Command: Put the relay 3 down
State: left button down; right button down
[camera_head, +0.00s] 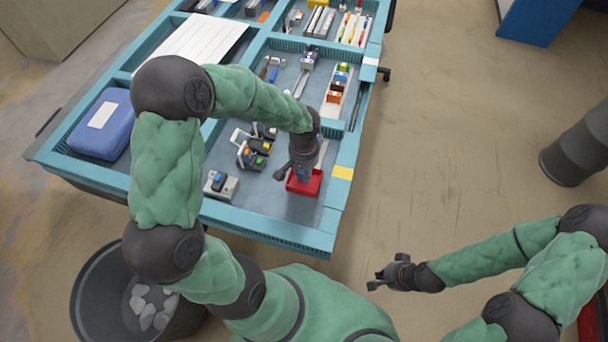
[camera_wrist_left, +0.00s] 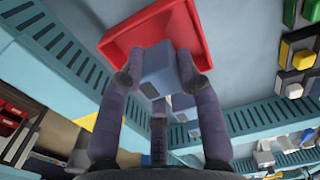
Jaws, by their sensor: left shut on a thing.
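The relay 3 appears as a small blue-grey block (camera_wrist_left: 155,68) between my left gripper's fingers in the left wrist view. My left gripper (camera_head: 300,176) is shut on it, over a small red tray (camera_head: 312,187) at the front right of the blue table. In the left wrist view the red tray (camera_wrist_left: 125,38) lies right behind the block; I cannot tell whether the block touches it. In the head view the gripper mostly hides the block. My right gripper (camera_head: 375,280) hangs off the table over the floor, its fingers apart and empty.
Blue dividers split the table (camera_head: 265,225) into compartments. Several components (camera_head: 255,148) and a grey socket box (camera_head: 220,185) stand left of the red tray. A blue case (camera_head: 103,125) lies at the left. A yellow patch (camera_head: 343,172) marks the right rim.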

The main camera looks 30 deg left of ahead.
pick_arm(q)
jog(key=shift+f, duration=0.95)
jog(key=shift+r, duration=0.1)
jog(key=shift+f+b, duration=0.25)
jog(key=shift+b, duration=0.1)
jog(key=c, duration=1.1)
grip_release()
jog(key=shift+c, duration=0.2)
jog(key=shift+r, duration=0.1)
jog(key=shift+r, duration=0.15)
notch_tip(320, 180, up, 12)
jog(key=p, duration=0.3)
jog(key=shift+p, duration=0.3)
